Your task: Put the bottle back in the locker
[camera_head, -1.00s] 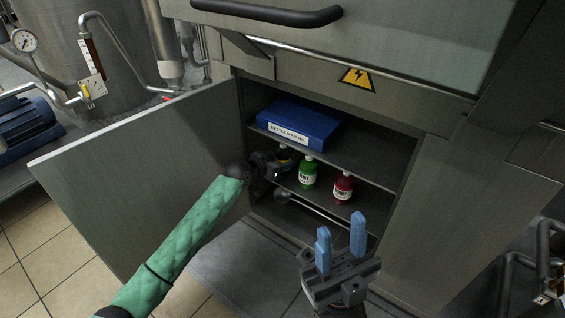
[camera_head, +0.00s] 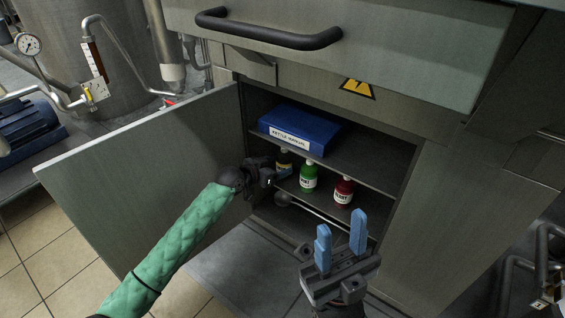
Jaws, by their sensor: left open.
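The open locker (camera_head: 400,185) has two shelf levels above its floor. A yellow-labelled bottle (camera_head: 284,163), a green bottle (camera_head: 308,178) and a red bottle (camera_head: 344,191) stand in a row on the shelf below the blue manual. My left gripper (camera_head: 268,174), on the green-sleeved arm, is at the left side of the locker opening, just left of the yellow-labelled bottle. It is open and seems empty; its fingertips are hard to make out. My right gripper (camera_head: 341,240) is open and empty, with blue fingers pointing up, in front of the locker's lower right.
The blue kettle manual (camera_head: 300,128) lies on the upper shelf. The locker door (camera_head: 140,185) stands open to the left, behind my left arm. A long-handled tool (camera_head: 318,214) lies low inside. A handled drawer front (camera_head: 400,55) overhangs the opening.

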